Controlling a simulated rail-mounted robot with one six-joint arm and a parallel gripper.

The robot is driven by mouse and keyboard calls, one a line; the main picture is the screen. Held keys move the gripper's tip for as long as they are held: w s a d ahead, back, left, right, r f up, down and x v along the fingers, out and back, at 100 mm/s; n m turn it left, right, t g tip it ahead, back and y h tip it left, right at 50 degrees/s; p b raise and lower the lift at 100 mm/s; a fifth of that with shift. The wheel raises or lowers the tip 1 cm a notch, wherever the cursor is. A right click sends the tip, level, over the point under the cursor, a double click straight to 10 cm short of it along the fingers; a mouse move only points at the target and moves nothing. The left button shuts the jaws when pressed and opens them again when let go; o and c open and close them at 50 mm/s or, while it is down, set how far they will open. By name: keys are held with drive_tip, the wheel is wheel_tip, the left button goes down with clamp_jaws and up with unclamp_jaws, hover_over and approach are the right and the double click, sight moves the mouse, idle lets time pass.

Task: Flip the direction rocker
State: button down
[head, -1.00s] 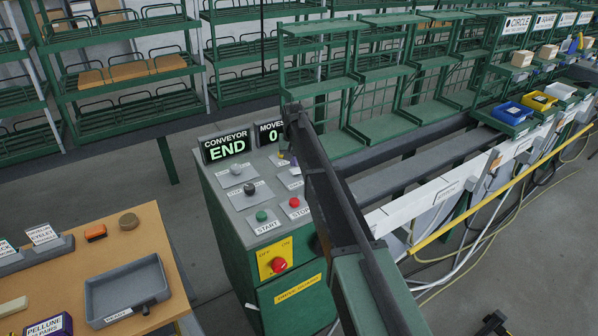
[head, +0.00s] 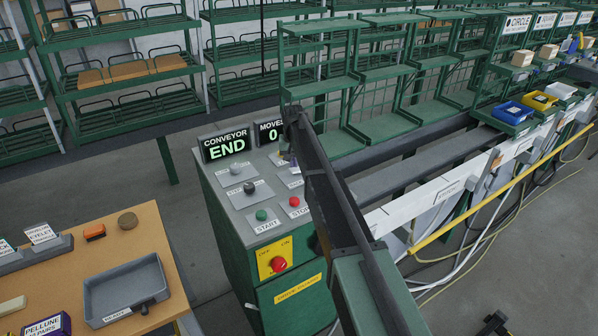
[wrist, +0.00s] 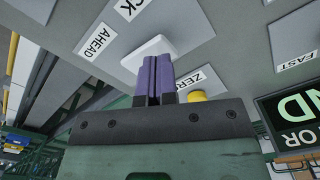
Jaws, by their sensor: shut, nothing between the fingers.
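The direction rocker (wrist: 150,50) is a pale, rounded block on a grey plate in the wrist view. A label reading AHEAD (wrist: 93,41) is at its left, and one ending in CK (wrist: 130,8) is above it. My gripper (wrist: 154,62) is shut and empty. Its purple fingers are pointed at the rocker and overlap its lower edge in the picture; I cannot tell whether they touch it. In the head view my dark arm link covers much of the panel's right side, and the rocker cannot be made out there.
A yellow button (wrist: 197,96) by the ZERO label is close to the right of my fingers. The sloped control panel (head: 222,199) also carries a green START button (head: 261,215), a red STOP button (head: 294,202) and a conveyor display (head: 227,145) reading END. Tables and racks surround it.

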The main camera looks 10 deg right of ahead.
drive_tip(key=shift+f+b, duration=0.95)
idle(0.3)
wheel_tip(320, 180, up, 7)
drive_tip(key=p, duration=0.7)
drive_tip(key=shift+r, duration=0.1)
drive_tip(key=s+f+n+b, duration=0.1)
drive_tip(key=s+n, duration=0.1)
drive_tip(key=s, duration=3.7)
drive_tip(key=shift+s+f, duration=0.3)
drive_tip(key=shift+f, duration=0.1)
